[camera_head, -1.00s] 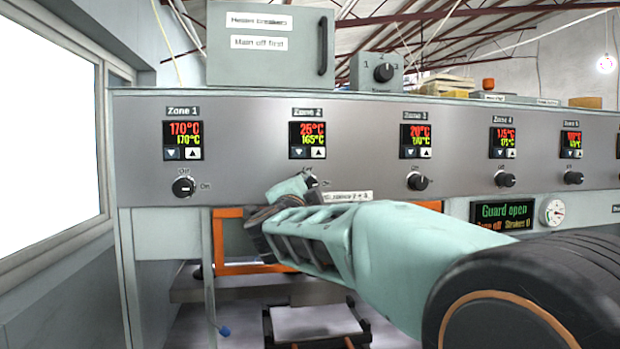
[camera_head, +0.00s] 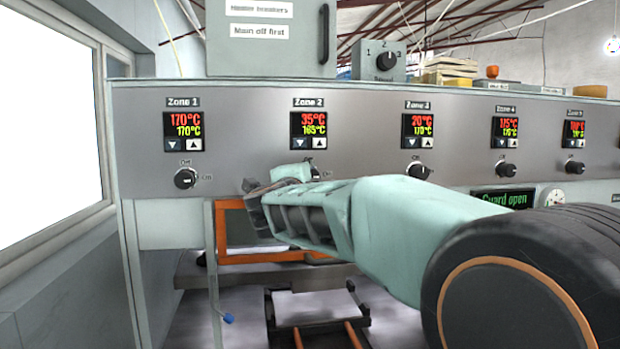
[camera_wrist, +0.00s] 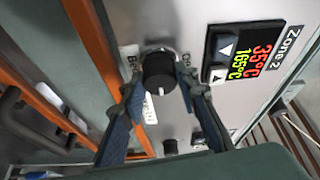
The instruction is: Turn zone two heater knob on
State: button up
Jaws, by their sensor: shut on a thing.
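The zone two heater knob (camera_wrist: 158,70) is round and black with a white pointer mark, which points toward the bottom of the wrist view. My gripper (camera_wrist: 160,82) is shut on this knob, one blue-grey finger at each side. In the head view my gripper (camera_head: 292,177) covers most of the knob, so its pointer is hidden there. The Zone 2 display (camera_head: 308,130) above shows 35°C in red over 165°C in yellow-green. It also shows in the wrist view (camera_wrist: 238,62).
The Zone 1 knob (camera_head: 186,178) and Zone 3 knob (camera_head: 419,170) stand out from the grey panel (camera_head: 250,115) on either side. An orange frame (camera_head: 224,232) is below my gripper. A window (camera_head: 50,150) is at the left.

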jog(key=o, duration=1.1)
jog(key=shift+o, duration=0.2)
jog(key=s, duration=0.7)
jog(key=shift+s+a, duration=0.25)
jog(key=shift+a, duration=0.1)
